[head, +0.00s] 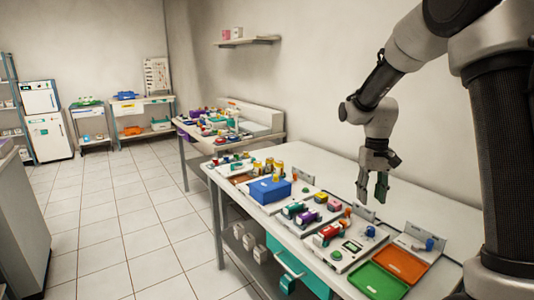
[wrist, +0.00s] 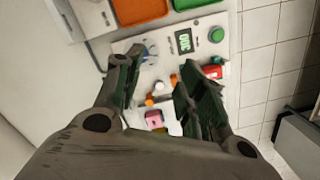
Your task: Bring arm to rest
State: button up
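My gripper (head: 372,185) hangs from my arm above the back part of the near white table (head: 432,208), fingers pointing down. In the wrist view my gripper (wrist: 158,92) has its two dark green-padded fingers spread apart. Nothing is held between them. Through the gap I see the table with small items on it, among them a pink block (wrist: 154,118), well beyond the fingertips.
Below my gripper are a blue box (head: 268,190), a panel with a green button (head: 336,255), a green tray (head: 378,281) and an orange tray (head: 401,264). A wall runs behind the table. The tiled floor (head: 125,225) at left is clear.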

jog(key=s+d+r+t, duration=0.1)
jog(key=s+r, duration=0.3)
jog(key=s, duration=0.4)
jog(key=s+d+r+t, duration=0.2)
jog(key=s+r, duration=0.2)
jog(key=s, duration=0.5)
jog(key=s+d+r+t, duration=0.1)
jog(key=s+r+t, duration=0.1)
jog(key=s+r, duration=0.3)
jog(key=shift+s+d+t, duration=0.2)
jog(key=shift+s+t, duration=0.1)
jog(key=shift+s, duration=1.85)
